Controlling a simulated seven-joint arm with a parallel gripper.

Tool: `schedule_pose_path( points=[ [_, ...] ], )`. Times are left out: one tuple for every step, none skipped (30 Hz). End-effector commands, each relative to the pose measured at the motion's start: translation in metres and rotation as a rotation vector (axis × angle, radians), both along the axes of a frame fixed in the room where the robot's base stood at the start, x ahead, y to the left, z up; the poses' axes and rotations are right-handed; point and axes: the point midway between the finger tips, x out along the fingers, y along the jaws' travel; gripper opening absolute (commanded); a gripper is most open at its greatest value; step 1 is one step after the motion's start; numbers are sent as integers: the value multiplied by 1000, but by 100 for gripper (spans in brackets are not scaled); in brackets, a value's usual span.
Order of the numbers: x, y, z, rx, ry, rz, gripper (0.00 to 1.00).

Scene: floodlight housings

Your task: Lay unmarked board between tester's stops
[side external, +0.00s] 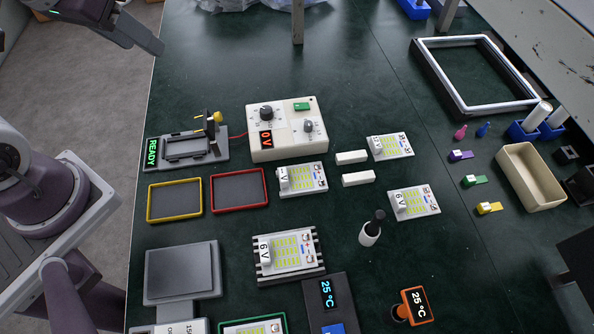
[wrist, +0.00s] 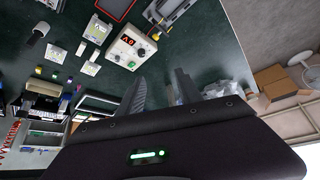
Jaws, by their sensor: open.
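The tester (side external: 160,163) is a grey fixture at the left with a green READY display and a raised dark clamp with a yellow knob; no board shows in its bed. Several white boards with yellow LED rows lie about: one right of the red frame (side external: 303,179), one at the back right (side external: 391,146), one at the right (side external: 413,202), one on a finned heat sink (side external: 288,252), and one in a green frame at the front edge (side external: 255,328). I cannot tell which is unmarked. My gripper (wrist: 160,82) is open and empty, away from the boards; it is partly cut off in the side view.
The power supply (side external: 288,143) reading 0 V stands beside the tester. Yellow (side external: 174,219) and red (side external: 267,189) frames, two white blocks (side external: 358,179), a dark-topped bottle (side external: 370,236), a grey plate device (side external: 181,272) and a beige bin (side external: 531,197) surround the boards.

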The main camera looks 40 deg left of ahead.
Motion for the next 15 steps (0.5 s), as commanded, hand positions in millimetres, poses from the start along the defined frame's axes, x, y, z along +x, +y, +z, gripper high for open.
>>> schedule_pose_path(
  points=[
    [-9,-3,5,2,0,-19,42],
    [-15,-4,7,3,5,-33,42],
    [-23,-7,10,4,12,-52,42],
    [-29,-9,12,3,17,-66,42],
    [-36,-12,14,3,23,-83,42],
    [-44,-16,17,-3,37,-104,42],
    [-48,-20,18,-9,55,-117,42],
    [-47,-24,18,-18,82,-115,42],
    [-42,-26,17,-26,100,-98,42],
    [-38,-27,16,-31,110,-88,42],
    [-34,-29,15,-35,119,-77,42],
    [-28,-30,13,-40,130,-61,42],
    [-24,-31,11,-43,139,-48,42],
    [-18,-33,10,-48,145,-35,42],
    [-12,-35,7,-53,157,-17,42]
  ],
)
